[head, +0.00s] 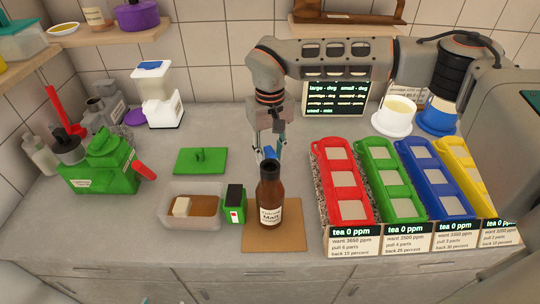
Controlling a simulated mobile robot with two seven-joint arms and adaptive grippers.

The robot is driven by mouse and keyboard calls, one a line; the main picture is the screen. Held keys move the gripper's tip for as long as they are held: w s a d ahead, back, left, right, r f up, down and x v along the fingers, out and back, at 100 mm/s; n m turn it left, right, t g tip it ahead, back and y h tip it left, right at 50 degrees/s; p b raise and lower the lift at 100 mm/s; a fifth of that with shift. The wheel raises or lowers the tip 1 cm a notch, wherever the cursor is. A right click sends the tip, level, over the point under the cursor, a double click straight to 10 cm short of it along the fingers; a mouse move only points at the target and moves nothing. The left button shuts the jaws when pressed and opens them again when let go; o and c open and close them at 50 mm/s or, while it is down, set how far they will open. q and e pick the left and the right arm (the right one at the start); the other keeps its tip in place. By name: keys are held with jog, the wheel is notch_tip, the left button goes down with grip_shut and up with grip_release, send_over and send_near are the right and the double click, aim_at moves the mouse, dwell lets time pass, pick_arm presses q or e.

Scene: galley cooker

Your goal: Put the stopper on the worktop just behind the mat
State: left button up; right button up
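The blue stopper (270,152) is small and shows just past the mouth of the dark brown bottle, between the fingertips of my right gripper (269,154). The bottle hides part of it. I cannot tell whether the fingers touch the stopper, or whether it rests on the worktop. The bottle (268,190) stands upright with an open top on the brown mat (290,238). My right gripper points down behind the bottle. My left gripper is not in view.
Left of the bottle are a small green-and-black box (234,203), a clear tub (190,222) and a green lid (200,161). Red, green, blue and yellow racks (342,180) stand at right. A black sign (336,98) is behind. The worktop (225,130) behind the mat is mostly clear.

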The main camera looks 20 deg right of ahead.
notch_tip(320, 180, up, 11)
jog(key=shift+r+b, duration=0.2)
jog(key=shift+b, duration=0.1)
jog(key=shift+s, duration=0.1)
